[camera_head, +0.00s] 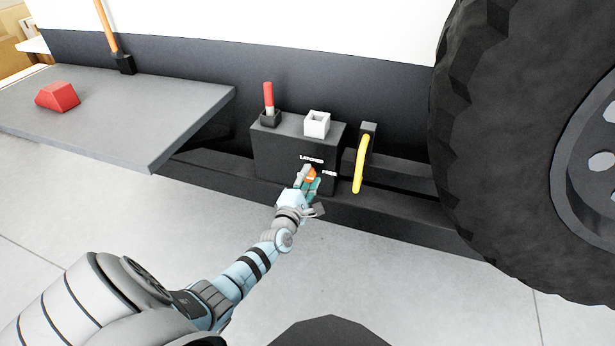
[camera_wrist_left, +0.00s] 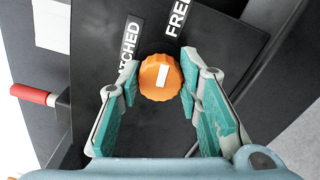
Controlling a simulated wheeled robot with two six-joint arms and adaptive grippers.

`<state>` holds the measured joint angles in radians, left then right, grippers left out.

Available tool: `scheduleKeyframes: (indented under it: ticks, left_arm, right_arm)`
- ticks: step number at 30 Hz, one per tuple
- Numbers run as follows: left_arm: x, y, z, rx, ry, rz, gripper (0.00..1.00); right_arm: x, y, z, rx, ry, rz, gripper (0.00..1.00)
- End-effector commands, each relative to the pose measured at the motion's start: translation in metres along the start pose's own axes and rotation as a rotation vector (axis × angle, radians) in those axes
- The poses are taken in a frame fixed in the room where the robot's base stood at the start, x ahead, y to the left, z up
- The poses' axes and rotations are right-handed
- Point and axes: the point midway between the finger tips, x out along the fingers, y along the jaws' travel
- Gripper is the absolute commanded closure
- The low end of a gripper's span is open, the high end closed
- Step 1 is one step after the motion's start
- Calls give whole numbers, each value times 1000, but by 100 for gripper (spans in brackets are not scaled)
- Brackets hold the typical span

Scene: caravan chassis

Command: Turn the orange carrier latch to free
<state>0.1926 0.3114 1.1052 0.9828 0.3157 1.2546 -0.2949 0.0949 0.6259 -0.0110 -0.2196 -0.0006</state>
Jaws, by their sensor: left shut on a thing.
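The orange carrier latch (camera_wrist_left: 161,77) is a ribbed round knob with a white bar on its face. It sits on the front of a black box (camera_head: 270,156) with the labels LATCHED and FREE. In the left wrist view the bar tilts slightly right of upright, roughly in line with the FREE label (camera_wrist_left: 178,17); the LATCHED label (camera_wrist_left: 130,45) is up and left of the knob. My left gripper (camera_wrist_left: 160,88) is shut on the knob, one finger on each side. In the head view the gripper partly hides the latch (camera_head: 311,173). My right gripper is not in view.
A red-handled lever (camera_head: 268,98) and a white square socket (camera_head: 317,123) stand on the box. A yellow lever (camera_head: 361,165) hangs just right of it. A big tyre (camera_head: 480,130) is at right. A grey shelf (camera_head: 150,120) with a red block (camera_head: 58,96) is at left.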

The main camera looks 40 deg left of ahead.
Motion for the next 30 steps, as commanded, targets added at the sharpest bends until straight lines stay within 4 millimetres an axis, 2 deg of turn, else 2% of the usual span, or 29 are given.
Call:
scheduleKeyframes:
  ticks: [9, 23, 24, 27, 30]
  left_arm:
    - [-1, -2, 0, 105, 1, -3, 96]
    - [-1, -2, 0, 119, 0, -4, 96]
    - [-1, -2, 0, 119, 0, -4, 65]
    - [-1, -2, 0, 119, 0, -3, 49]
    - [-1, -2, 0, 118, 0, -2, 48]
  right_arm:
    - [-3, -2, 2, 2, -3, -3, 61]
    - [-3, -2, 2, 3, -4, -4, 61]
    - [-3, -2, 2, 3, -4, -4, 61]
    - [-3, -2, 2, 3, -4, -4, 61]
    - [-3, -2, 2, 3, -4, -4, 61]
